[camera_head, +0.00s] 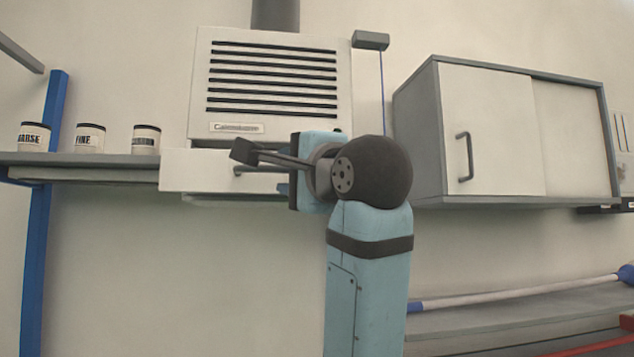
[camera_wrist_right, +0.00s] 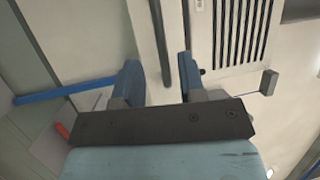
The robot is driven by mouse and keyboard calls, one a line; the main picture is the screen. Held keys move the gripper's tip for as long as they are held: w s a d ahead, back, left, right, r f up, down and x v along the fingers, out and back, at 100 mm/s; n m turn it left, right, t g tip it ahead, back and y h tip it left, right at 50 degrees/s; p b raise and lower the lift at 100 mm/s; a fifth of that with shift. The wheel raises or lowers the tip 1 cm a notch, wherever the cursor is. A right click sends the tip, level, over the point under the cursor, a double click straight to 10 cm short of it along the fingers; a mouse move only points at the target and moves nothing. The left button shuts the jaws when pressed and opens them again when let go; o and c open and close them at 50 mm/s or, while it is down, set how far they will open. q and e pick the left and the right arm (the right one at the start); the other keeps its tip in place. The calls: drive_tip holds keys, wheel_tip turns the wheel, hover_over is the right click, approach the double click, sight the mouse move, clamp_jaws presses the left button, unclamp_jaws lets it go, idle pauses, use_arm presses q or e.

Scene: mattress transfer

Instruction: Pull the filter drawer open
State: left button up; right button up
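The white filter housing (camera_head: 215,105) with dark slats hangs on the wall in the head view. The white drawer front (camera_head: 190,172) sits below it, its right part hidden behind my arm. I cannot tell how far out the drawer is. A grey bar handle (camera_head: 250,170) runs across the drawer front. My right gripper (camera_head: 243,152) is at the handle, fingers pointing left. In the right wrist view, the gripper (camera_wrist_right: 160,78) is open, and the handle (camera_wrist_right: 158,40) reaches into the gap between the two fingers, with space on both sides. My left gripper is not in view.
Several labelled cans, one of them here (camera_head: 90,138), stand on a grey shelf (camera_head: 100,159) at left, by a blue post (camera_head: 42,215). A wall cabinet (camera_head: 490,130) hangs at right. A long pole (camera_head: 520,293) lies on a lower surface at right.

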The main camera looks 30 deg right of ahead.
drive_tip(key=a+b+v, duration=0.1)
drive_tip(key=v, duration=0.6)
drive_tip(key=shift+s+d, duration=0.4)
drive_tip(key=shift+d, duration=0.15)
